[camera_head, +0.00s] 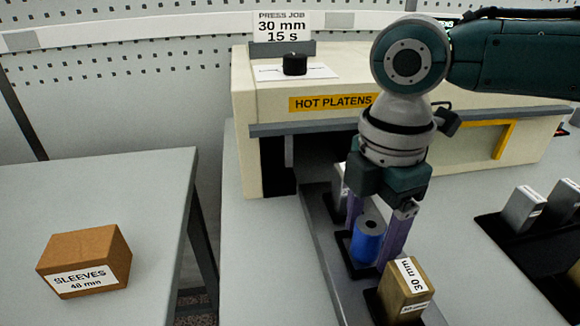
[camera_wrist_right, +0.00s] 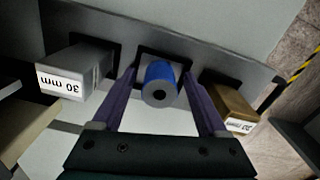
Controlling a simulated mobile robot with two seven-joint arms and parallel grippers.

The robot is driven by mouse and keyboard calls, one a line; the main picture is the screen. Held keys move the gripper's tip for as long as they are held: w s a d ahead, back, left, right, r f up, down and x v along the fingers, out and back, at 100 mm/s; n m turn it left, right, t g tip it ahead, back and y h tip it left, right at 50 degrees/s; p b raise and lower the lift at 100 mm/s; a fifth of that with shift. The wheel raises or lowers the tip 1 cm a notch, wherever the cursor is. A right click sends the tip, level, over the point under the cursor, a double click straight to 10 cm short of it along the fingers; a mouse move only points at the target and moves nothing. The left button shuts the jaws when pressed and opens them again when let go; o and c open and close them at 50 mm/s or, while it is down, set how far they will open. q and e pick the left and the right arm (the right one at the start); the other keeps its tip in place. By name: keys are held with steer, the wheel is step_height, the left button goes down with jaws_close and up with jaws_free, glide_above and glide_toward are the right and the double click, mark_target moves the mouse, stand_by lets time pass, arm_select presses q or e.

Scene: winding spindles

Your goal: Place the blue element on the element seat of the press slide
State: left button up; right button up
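The blue element (camera_head: 368,243) is a short cylinder with a grey top and a dark centre hole. It stands upright at the dark square element seat (camera_head: 349,262) of the grey press slide (camera_head: 325,232); its exact contact with the seat is partly hidden. My right gripper (camera_head: 374,238) points down, its purple fingers on either side of the element. In the right wrist view, the element (camera_wrist_right: 161,84) lies between the open fingers, with a gap on both sides. My left gripper is not in view.
A brass 30 mm block (camera_head: 403,291) stands on the slide in front of the element, and a grey 30 mm block (camera_wrist_right: 75,74) stands behind it. The hot platens press (camera_head: 245,120) is at the back. Grey blocks (camera_head: 523,209) stand right; a sleeves box (camera_head: 85,262) is left.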

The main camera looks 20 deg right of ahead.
mark_target(372, 224)
steer(key=shift+r, duration=0.2)
step_height(372, 224, up, 11)
steer(key=shift+f+p, duration=0.1)
steer(key=shift+p, duration=0.6)
steer(key=shift+r, duration=0.55)
